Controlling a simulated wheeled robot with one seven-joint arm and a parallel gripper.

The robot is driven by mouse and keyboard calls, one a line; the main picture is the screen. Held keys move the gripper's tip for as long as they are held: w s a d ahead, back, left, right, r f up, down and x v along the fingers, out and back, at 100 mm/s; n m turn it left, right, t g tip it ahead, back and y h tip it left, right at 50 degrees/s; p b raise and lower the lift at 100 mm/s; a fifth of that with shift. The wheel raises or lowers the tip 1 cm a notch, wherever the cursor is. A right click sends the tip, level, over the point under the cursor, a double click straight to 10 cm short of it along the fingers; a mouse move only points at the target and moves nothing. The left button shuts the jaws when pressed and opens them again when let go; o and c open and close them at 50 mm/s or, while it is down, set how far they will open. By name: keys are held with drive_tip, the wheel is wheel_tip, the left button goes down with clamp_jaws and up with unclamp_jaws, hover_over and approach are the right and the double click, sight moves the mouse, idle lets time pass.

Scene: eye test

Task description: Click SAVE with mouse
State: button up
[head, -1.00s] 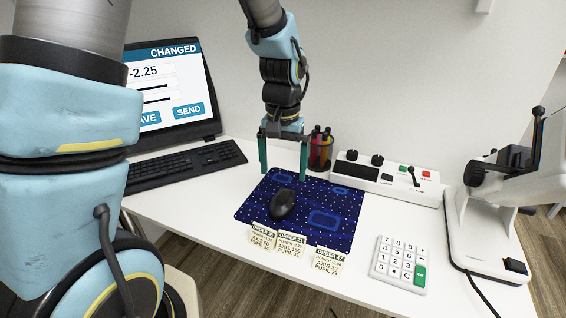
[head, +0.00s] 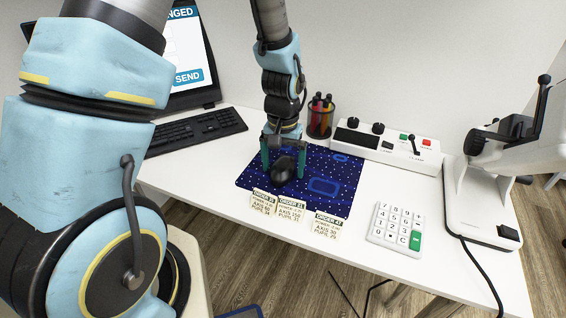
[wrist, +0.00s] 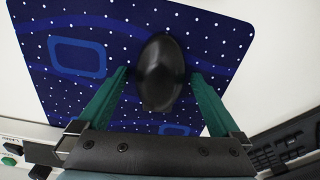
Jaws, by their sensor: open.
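The black mouse (head: 283,169) rests on the dark blue dotted mouse pad (head: 322,170). My gripper (head: 284,168) is open, its green fingers pointing down just behind and around the mouse. In the wrist view the mouse (wrist: 161,70) lies between and a little beyond the fingertips of my gripper (wrist: 160,75), with a gap on each side. The monitor (head: 187,45) shows part of a CHANGED heading and a SEND button; my arm hides the rest, and no SAVE button is visible.
The keyboard (head: 195,133) is left of the pad. Order cards (head: 290,207) stand at its front edge. A keypad (head: 397,227), control box (head: 388,145), pen cup (head: 320,118) and white instrument (head: 490,200) are to the right and behind. White table (head: 365,195) is bare between pad and keypad.

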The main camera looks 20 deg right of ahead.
sight(282, 165)
drive_tip(key=c, duration=1.3)
drive_tip(key=o, duration=1.3)
drive_tip(key=shift+r, duration=0.15)
wheel_tip(282, 165, up, 11)
drive_tip(key=shift+f+b, duration=0.2)
drive_tip(key=shift+b, duration=0.2)
drive_tip(key=shift+a, duration=0.1)
drive_tip(key=a+r+n, duration=0.2)
drive_tip(key=a+n, duration=0.1)
drive_tip(key=a, duration=1)
drive_tip(key=a+r+n+t+p, duration=0.1)
drive_tip(key=a+r+n, duration=0.1)
drive_tip(key=a, duration=1)
drive_tip(key=shift+w+a+n+t, duration=0.25)
drive_tip(key=shift+a+n+t, duration=0.1)
drive_tip(key=shift+n, duration=0.25)
